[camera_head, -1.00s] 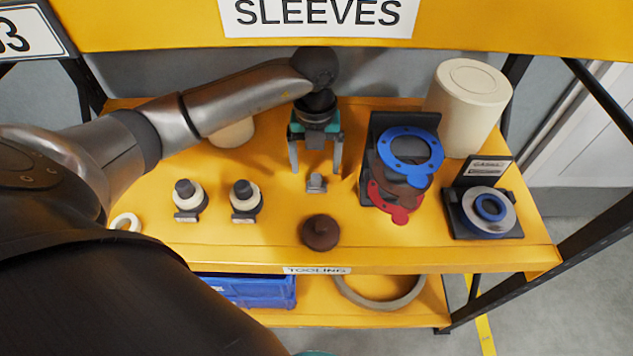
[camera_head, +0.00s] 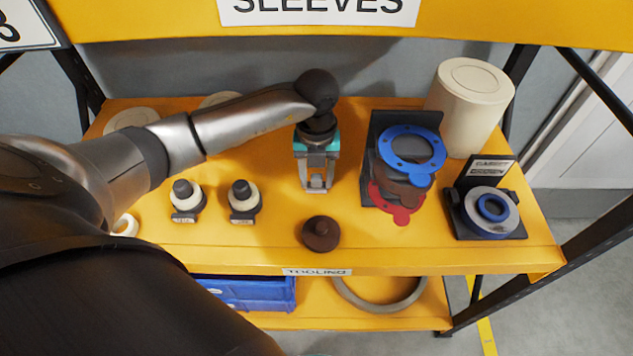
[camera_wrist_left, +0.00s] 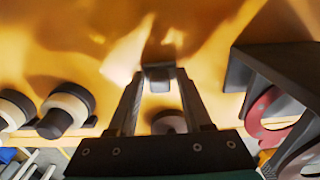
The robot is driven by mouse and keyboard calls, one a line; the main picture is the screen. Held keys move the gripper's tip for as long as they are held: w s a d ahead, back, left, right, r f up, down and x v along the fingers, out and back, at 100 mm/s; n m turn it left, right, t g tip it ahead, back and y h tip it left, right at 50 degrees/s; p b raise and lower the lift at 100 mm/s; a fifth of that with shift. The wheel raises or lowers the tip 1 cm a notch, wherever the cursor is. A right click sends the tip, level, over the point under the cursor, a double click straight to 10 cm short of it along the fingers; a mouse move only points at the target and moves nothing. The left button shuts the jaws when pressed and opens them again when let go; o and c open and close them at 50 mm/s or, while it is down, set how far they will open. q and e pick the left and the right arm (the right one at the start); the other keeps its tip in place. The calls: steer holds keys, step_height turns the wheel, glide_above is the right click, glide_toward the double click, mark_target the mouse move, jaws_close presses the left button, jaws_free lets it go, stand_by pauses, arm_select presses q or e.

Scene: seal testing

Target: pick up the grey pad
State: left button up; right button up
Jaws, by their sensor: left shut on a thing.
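The grey pad (camera_head: 316,184) is a small grey block with a raised top, on the yellow shelf (camera_head: 270,225) in the middle of the head view. My left gripper (camera_head: 316,188) has come down over it from above, and its two fingers are shut on it. In the left wrist view the grey pad (camera_wrist_left: 157,77) shows between the fingertips, partly covered by them. I cannot tell whether it is still touching the shelf. My right gripper is not in view.
A brown knobbed disc (camera_head: 321,234) sits in front of the gripper. A black stand with blue and red rings (camera_head: 411,150) is close on the right. Two black-and-cream plugs (camera_head: 244,202) stand on the left. A cream cylinder (camera_head: 470,105) stands at the back right.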

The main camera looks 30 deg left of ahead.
mark_target(317, 175)
arm_select(q)
jaws_close()
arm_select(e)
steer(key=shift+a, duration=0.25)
arm_select(q)
step_height(317, 175, up, 9)
steer(key=shift+r+p, duration=0.1)
steer(key=shift+p, duration=0.95)
steer(key=shift+r, duration=0.4)
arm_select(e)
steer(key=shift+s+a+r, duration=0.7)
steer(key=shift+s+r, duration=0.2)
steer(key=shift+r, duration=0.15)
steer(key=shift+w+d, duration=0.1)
